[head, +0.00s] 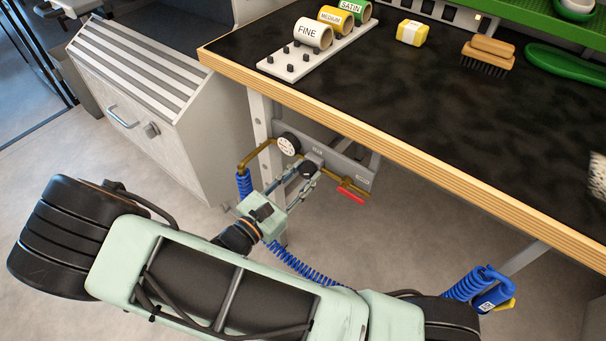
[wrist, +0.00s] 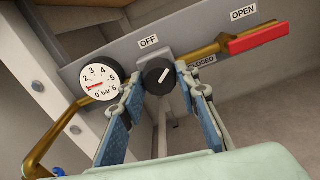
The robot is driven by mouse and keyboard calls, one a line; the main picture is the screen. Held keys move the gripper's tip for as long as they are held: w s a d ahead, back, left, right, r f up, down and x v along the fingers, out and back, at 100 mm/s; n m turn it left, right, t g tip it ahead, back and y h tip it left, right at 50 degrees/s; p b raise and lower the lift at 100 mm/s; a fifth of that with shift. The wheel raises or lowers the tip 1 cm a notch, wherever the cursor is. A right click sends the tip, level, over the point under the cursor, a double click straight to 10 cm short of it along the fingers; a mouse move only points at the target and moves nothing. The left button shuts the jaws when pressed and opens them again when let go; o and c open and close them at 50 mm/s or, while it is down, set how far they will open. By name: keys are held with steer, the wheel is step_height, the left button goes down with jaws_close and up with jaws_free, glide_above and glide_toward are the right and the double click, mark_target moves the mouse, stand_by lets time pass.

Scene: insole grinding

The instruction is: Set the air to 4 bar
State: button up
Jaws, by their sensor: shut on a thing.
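In the wrist view, the black regulator knob (wrist: 158,75) sits between the two fingers of my gripper (wrist: 161,80), which is shut on it. Its white mark slants toward the upper right, and an OFF label is above it. The round white gauge (wrist: 101,79) is left of the knob. Its red needle points left, at about 1 bar. The red valve handle (wrist: 265,38) lies beside the OPEN label. In the head view, my gripper (head: 306,176) reaches the knob (head: 308,169) under the bench; the gauge (head: 288,144) and red handle (head: 351,197) also show.
The workbench (head: 420,150) overhangs the panel, with its wooden edge above my gripper. A bench leg (head: 262,125) and brass pipe stand close to the left. A grey cabinet (head: 140,95) is farther left. Blue coiled hoses (head: 300,262) hang below.

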steer(key=m+b, duration=0.1)
steer(key=m, duration=0.5)
steer(key=m+b, duration=0.2)
steer(key=m, duration=0.4)
steer(key=shift+a+m, duration=0.1)
steer(key=shift+m, duration=0.2)
steer(key=m+b, duration=0.3)
steer(key=m, duration=0.3)
steer(key=m+b, duration=0.2)
steer(key=m, duration=0.1)
steer(key=shift+m+b, duration=0.3)
steer(key=shift+b, duration=0.1)
steer(key=shift+r+m+b, duration=0.1)
steer(key=shift+m+b, duration=0.7)
steer(key=shift+m, duration=0.3)
steer(key=shift+r, duration=0.1)
steer(key=o, duration=1.2)
steer(key=shift+c, duration=0.2)
